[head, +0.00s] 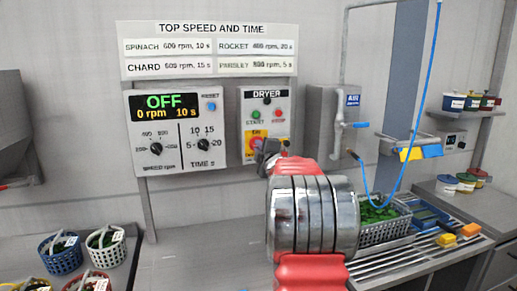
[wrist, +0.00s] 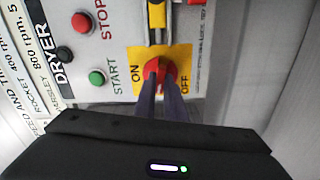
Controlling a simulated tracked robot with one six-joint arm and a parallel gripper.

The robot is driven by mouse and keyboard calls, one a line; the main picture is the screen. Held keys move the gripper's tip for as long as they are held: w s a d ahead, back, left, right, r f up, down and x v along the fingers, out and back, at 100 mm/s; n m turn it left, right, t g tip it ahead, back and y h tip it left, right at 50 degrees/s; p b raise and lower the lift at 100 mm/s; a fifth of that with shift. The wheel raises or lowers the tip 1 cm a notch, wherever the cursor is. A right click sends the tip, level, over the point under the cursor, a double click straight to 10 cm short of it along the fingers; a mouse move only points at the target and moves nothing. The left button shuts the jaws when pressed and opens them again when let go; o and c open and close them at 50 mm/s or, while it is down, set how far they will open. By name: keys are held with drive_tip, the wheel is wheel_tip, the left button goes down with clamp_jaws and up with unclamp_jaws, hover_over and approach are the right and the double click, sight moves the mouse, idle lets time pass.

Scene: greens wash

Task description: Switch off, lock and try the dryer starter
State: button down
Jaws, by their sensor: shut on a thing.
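The dryer starter (head: 257,106) is a grey box on the back wall, with a green START button (wrist: 96,77), a red STOP button (wrist: 82,23) and a dark button or lamp by the DRYER label. Its red rotary switch (wrist: 168,70) sits on a yellow plate (wrist: 136,58) marked ON and OFF. My gripper (head: 264,153) is at the switch, and in the wrist view its fingers (wrist: 158,84) are shut on the red handle. The handle's exact pointing is hard to tell.
A speed and time panel (head: 168,131) reading OFF, 0 rpm and 10 s is left of the starter. A grey AIR box (head: 326,108) with a blue hose is at right. Baskets (head: 60,254) stand lower left; a basket of greens (head: 385,234) is behind my arm.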

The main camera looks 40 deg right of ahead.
drive_tip(key=shift+w+a+f+n, duration=0.1)
drive_tip(key=shift+a+n, duration=0.05)
drive_tip(key=shift+n, duration=0.45)
drive_tip(key=shift+w+a+f+n, duration=0.1)
drive_tip(key=shift+a+n, duration=0.05)
drive_tip(key=shift+n, duration=0.45)
drive_tip(key=c, duration=1.8)
unclamp_jaws()
drive_tip(key=shift+d, duration=0.1)
drive_tip(key=shift+s, duration=0.1)
drive_tip(key=v, duration=1.3)
drive_tip(key=shift+s, duration=0.35)
